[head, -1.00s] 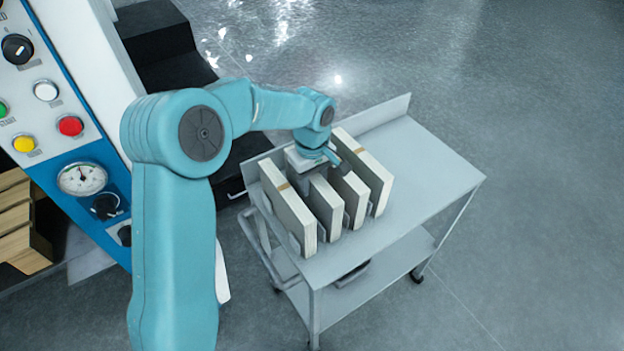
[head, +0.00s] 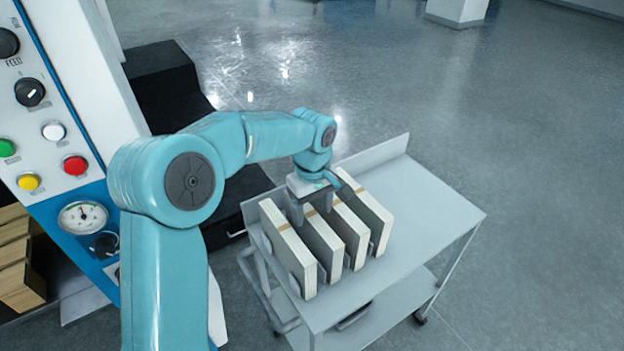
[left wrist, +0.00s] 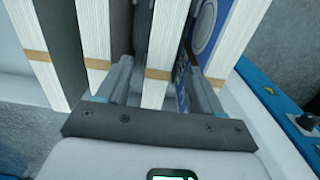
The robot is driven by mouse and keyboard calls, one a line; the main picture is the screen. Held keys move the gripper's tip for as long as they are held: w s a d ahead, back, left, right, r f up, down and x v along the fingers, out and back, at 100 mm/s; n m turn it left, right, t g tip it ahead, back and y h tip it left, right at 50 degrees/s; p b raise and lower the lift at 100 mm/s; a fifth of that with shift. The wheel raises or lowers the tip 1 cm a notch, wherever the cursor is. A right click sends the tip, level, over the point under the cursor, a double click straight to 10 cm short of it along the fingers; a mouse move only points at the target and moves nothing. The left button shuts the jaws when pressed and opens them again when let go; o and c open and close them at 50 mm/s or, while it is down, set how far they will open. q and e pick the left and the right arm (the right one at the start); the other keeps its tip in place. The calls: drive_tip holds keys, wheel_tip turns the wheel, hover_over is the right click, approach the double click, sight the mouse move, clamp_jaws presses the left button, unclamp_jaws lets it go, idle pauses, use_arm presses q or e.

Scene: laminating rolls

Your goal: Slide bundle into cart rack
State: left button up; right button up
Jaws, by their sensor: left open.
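Several pale paper bundles with brown bands stand upright side by side on the top of the grey cart (head: 425,205), held between thin rack dividers. The leftmost bundle (head: 290,250) and the rightmost bundle (head: 370,215) show clearly. My left gripper (head: 318,206) is open above the middle bundles, fingers pointing down. In the left wrist view, its fingers (left wrist: 160,92) stand on either side of one banded bundle (left wrist: 164,45), with a gap beside it. Neighbouring bundles (left wrist: 93,35) show outside the fingers. My right gripper is not in view.
A machine panel with buttons and a gauge (head: 82,217) stands at the left. A dark stepped block (head: 165,85) is behind my arm. The cart top is bare right of the bundles, and a raised lip (head: 375,155) runs along its back edge.

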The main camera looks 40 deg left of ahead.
use_arm(q)
wheel_tip(320, 180, up, 12)
drive_tip(key=shift+f+p, duration=0.25)
drive_tip(key=shift+p, duration=0.2)
idle(0.4)
